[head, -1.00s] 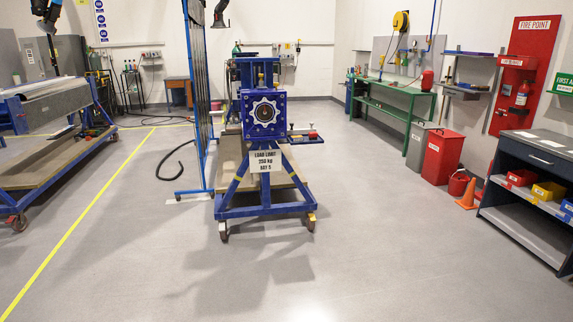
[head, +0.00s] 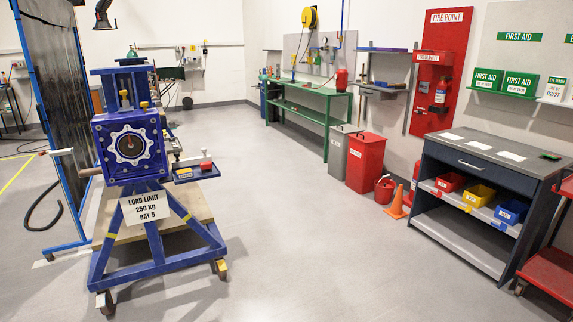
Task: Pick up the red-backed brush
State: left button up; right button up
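A small red item (head: 206,164) sits on the blue side tray (head: 190,176) of the blue rotary jig (head: 130,147). It may be the red-backed brush, but it is too small to tell its bristles or handle. A yellowish item lies beside it on the tray. The tray sticks out to the right of the jig, above its frame. Neither of my grippers shows in the head view.
The wheeled jig stands at left, beside a dark screen (head: 58,110). A green bench (head: 310,93), red bin (head: 366,163), orange cone (head: 396,203), dark cabinet (head: 490,165) and red cart (head: 550,270) line the right. The middle floor is clear.

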aim_at(205, 167)
jog(key=i+u, duration=0.2)
jog(key=i, duration=0.3)
jog(key=i+l+u, duration=0.25)
jog(key=i, duration=0.25)
jog(key=i+l+u, duration=0.2)
jog(key=i, duration=0.3)
jog(key=i+l+u, duration=0.2)
jog(key=i+l, duration=0.15)
jog(key=i, duration=0.15)
